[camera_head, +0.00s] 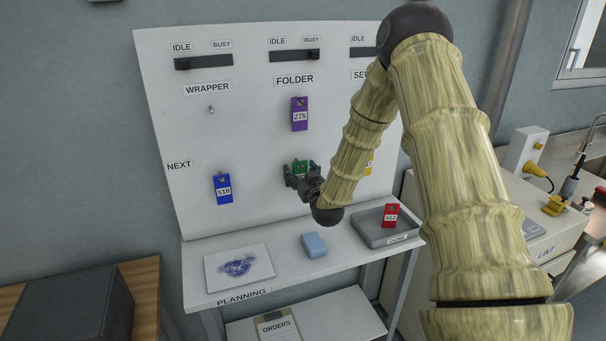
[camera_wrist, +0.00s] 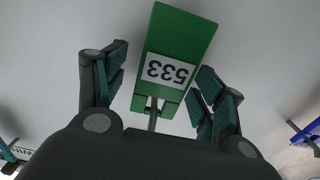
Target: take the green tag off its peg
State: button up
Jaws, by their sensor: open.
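The green tag (camera_wrist: 178,50) fills the middle of the wrist view, with its white 533 label upside down. It hangs on its peg (camera_wrist: 153,115) against the white board. My gripper (camera_wrist: 158,88) is open, with one finger on each side of the tag and a visible gap to both. In the head view my gripper (camera_head: 302,172) is at the board, and only a small part of the green tag (camera_head: 299,165) shows behind it.
A purple tag (camera_head: 299,115) hangs above and a blue tag (camera_head: 222,188) to the left. A yellow tag (camera_head: 368,168) is partly behind my arm. Below, the shelf holds a blue block (camera_head: 314,245) and a grey tray (camera_head: 372,238) with a red tag (camera_head: 391,215).

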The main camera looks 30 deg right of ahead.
jog(key=shift+a+r, duration=0.1)
jog(key=c, duration=1.1)
jog(key=shift+r, duration=0.4)
jog(key=shift+s, duration=0.1)
jog(key=shift+s+a, duration=0.15)
jog(key=shift+s, duration=0.5)
jog(key=shift+s, duration=0.1)
jog(key=shift+v, duration=3.5)
jog(key=shift+s, duration=0.15)
